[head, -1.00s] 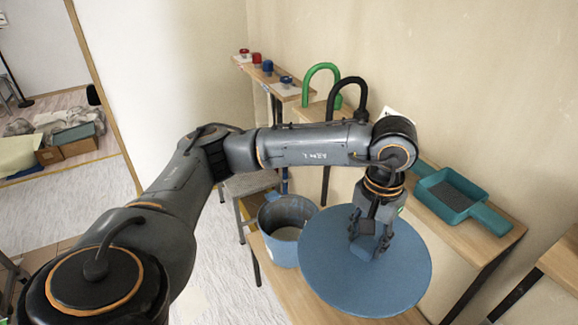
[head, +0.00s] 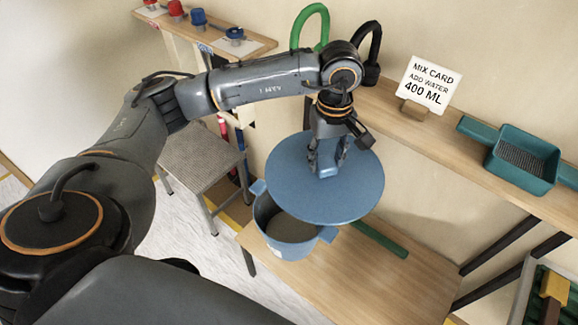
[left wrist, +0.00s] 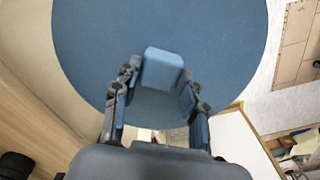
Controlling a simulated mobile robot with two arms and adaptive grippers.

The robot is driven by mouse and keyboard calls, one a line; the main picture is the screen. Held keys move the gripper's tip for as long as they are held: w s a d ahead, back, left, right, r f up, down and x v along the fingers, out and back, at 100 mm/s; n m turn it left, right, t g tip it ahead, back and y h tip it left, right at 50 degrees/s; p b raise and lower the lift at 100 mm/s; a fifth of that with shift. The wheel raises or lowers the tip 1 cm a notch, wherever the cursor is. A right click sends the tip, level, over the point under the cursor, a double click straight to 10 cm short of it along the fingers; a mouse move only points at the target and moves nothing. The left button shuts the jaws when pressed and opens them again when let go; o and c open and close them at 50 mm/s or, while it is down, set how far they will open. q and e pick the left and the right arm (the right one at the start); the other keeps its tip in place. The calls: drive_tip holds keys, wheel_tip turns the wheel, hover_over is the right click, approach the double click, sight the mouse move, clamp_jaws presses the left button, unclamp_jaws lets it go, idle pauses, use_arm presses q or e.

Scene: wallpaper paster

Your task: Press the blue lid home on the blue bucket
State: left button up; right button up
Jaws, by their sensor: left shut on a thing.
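The blue lid (head: 300,195) is a large flat disc with a block-shaped handle on top. My left gripper (head: 328,168) is shut on that handle. It holds the lid above the blue bucket (head: 288,232), offset toward the back and right, so the front left of the bucket's mouth shows open. The bucket stands on the wooden bench, with a side lug at each side; the lid hides its back rim. In the left wrist view the lid (left wrist: 215,45) fills the upper middle, with its handle (left wrist: 162,68) between the fingers. My right gripper is not in view.
A green bar (head: 380,239) lies on the bench (head: 345,285) behind the bucket. A back shelf holds a mix card (head: 428,82), a teal tray (head: 523,160) and green and black hooped handles. A grey stool (head: 203,155) stands left. The bench front is clear.

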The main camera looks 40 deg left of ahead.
use_arm(q)
drive_tip(key=w+a+f+n+b, duration=0.2)
drive_tip(key=a+f+n+b, duration=0.3)
drive_tip(key=f+n, duration=0.6)
drive_tip(key=w+a+f+n+b, duration=0.2)
drive_tip(key=a+f+n+b, duration=0.3)
drive_tip(key=f+n, duration=0.7)
drive_tip(key=a+n, duration=0.1)
drive_tip(key=n, duration=0.7)
drive_tip(key=shift+a+f+n, duration=0.2)
drive_tip(key=shift+f+n, duration=0.1)
drive_tip(key=shift+f+b, duration=2.15)
drive_tip(key=shift+f, duration=0.75)
drive_tip(key=shift+f, duration=0.3)
